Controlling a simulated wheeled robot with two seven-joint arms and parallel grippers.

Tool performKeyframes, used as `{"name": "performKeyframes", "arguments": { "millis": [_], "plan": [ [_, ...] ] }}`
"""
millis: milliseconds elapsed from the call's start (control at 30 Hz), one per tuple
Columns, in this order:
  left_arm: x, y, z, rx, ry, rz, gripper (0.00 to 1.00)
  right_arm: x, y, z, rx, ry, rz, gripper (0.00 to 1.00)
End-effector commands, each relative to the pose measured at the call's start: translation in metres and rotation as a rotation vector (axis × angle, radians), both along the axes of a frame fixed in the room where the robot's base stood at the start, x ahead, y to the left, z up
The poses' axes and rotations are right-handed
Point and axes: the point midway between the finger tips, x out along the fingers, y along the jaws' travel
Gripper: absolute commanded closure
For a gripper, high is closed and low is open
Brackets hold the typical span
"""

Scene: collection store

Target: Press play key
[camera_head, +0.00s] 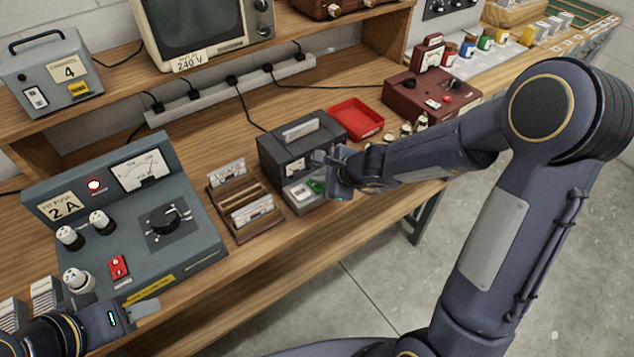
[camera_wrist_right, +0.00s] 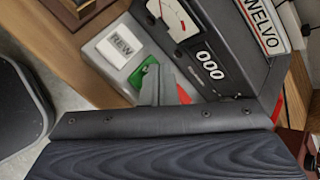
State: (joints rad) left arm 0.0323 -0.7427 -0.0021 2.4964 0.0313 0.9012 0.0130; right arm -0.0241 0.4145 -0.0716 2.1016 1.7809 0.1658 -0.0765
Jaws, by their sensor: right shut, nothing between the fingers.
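The dark grey cassette player (camera_head: 290,150) stands on the bench, with its keys along its front ledge. The green play key (camera_head: 316,187) shows beside my right gripper (camera_head: 332,168). In the right wrist view the green key (camera_wrist_right: 143,76) is partly hidden behind my shut, empty right fingertips (camera_wrist_right: 160,85). The tips are over or against it; contact cannot be told. The white REW key (camera_wrist_right: 121,45) is on one side and a red key (camera_wrist_right: 184,95) on the other.
A rack of cassettes (camera_head: 252,216) stands just left of the player. The grey meter unit (camera_head: 195,235) fills the bench's left. A red tray (camera_head: 356,119) and a maroon device (camera_head: 431,96) lie beyond to the right. The floor in front of the bench is clear.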

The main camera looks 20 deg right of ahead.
Motion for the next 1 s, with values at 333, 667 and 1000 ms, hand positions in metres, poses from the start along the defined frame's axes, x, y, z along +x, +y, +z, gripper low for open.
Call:
{"name": "performKeyframes", "arguments": {
  "millis": [333, 667, 1000],
  "plan": [
    [0.0000, 0.0000, -0.0050, 0.000, 0.000, 0.000, 0.64, 0.0000, 0.0000, -0.0043, 0.000, 0.000, 0.000, 1.00],
    [0.0000, 0.0000, -0.0074, 0.000, 0.000, 0.000, 0.64, -0.0001, -0.0001, -0.0065, -0.001, 0.000, -0.001, 1.00],
    [0.0000, 0.0000, -0.0031, 0.000, 0.000, 0.000, 0.64, -0.0002, -0.0002, -0.0020, -0.001, 0.001, 0.000, 1.00]
  ]
}}
